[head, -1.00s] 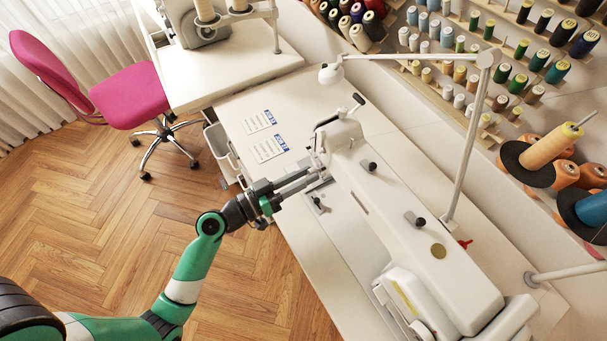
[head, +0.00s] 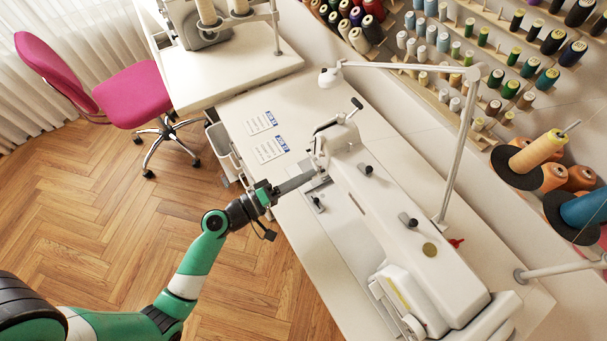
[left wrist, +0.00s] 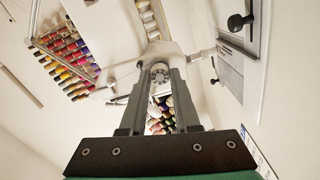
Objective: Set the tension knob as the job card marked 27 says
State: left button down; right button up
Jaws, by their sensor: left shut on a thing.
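The tension knob (left wrist: 160,73) is a pale round dial with dark marks on the sewing machine's head, between my left fingertips in the left wrist view. In the head view my fingers hide it. My left gripper (head: 313,173) reaches the near end of the white sewing machine (head: 400,235); its fingers (left wrist: 160,82) are closed on the knob's sides. Two job cards with blue headers, an upper one (head: 261,123) and a lower one (head: 270,150), lie flat on the table; their print is too small to read. My right gripper is not in view.
A lamp arm (head: 462,140) rises behind the machine. Thread racks (head: 480,90) and large cones (head: 540,155) line the wall. A second machine table (head: 240,75) and pink chair (head: 135,95) stand at the back left. The tabletop around the cards is otherwise clear.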

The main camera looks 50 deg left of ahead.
pick_arm(q)
jog(key=n+p, duration=0.3)
jog(key=n, duration=0.5)
jog(key=shift+n, duration=0.4)
jog(key=shift+f, duration=0.1)
jog(key=c, duration=0.6)
grip_release()
jog(key=shift+c, duration=0.2)
